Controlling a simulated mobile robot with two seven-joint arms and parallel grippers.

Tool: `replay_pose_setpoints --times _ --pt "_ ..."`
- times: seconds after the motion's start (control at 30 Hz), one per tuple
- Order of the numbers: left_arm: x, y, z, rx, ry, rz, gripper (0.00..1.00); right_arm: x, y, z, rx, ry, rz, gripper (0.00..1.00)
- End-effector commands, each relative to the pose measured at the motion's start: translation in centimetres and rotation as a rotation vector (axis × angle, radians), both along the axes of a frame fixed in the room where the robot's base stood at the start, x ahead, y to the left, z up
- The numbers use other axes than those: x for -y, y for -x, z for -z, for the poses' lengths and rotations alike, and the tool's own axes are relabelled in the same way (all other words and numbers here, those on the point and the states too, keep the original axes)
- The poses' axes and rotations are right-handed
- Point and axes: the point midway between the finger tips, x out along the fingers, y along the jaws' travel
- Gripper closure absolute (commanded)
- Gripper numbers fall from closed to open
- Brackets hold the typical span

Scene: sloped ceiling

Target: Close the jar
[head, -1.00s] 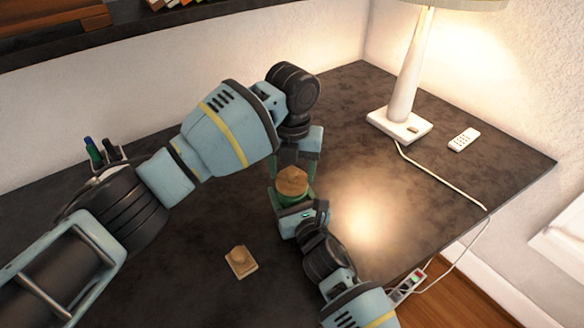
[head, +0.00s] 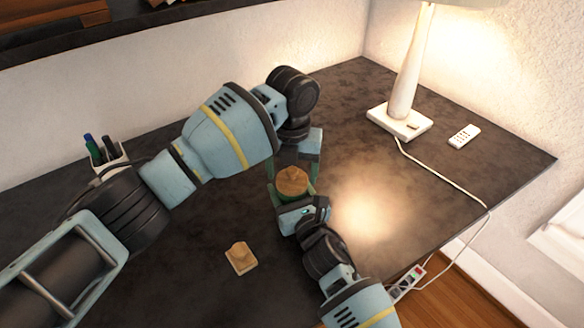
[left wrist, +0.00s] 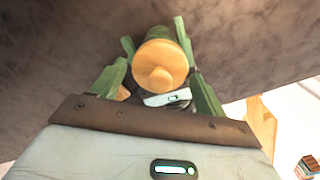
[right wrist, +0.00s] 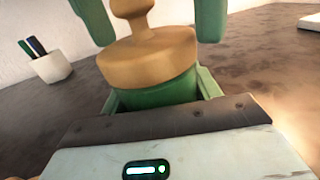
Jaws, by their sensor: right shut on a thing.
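The green jar (right wrist: 160,108) stands upright with a round wooden lid (head: 292,181) on its top. In the right wrist view the lid (right wrist: 150,62) sits level on the jar, with its knob up. My right gripper (head: 294,203) is shut on the green jar, with fingers on both sides of its body. My left gripper (head: 297,160) is above the jar. Its green fingers are spread on either side of the lid's knob, with gaps, holding nothing. Most of the jar is hidden by the right gripper in the head view. A square wooden lid with a knob (head: 241,258) lies on the table.
The dark table (head: 200,295) is mostly clear. A white pen cup (head: 110,163) stands at the left back. A lamp (head: 399,122), its cord and a white remote (head: 464,136) are at the right. A power strip (head: 407,284) is beyond the table's right edge.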

Motion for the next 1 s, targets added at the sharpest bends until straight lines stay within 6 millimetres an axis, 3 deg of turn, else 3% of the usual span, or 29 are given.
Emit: replay_pose_setpoints --times 0.1,0.47,1.0 --pt "0.0 0.0 0.0 0.0 0.0 0.0 0.12 0.0 0.0 0.1 -0.001 0.0 0.0 0.79" --pt "0.0 0.0 -0.6 0.002 0.001 0.0 0.12 0.0 0.0 0.1 -0.001 0.0 0.0 0.79" --pt "0.1 0.0 -10.0 0.002 0.0 0.001 0.12 0.0 0.0 0.1 -0.001 0.0 0.0 0.79"
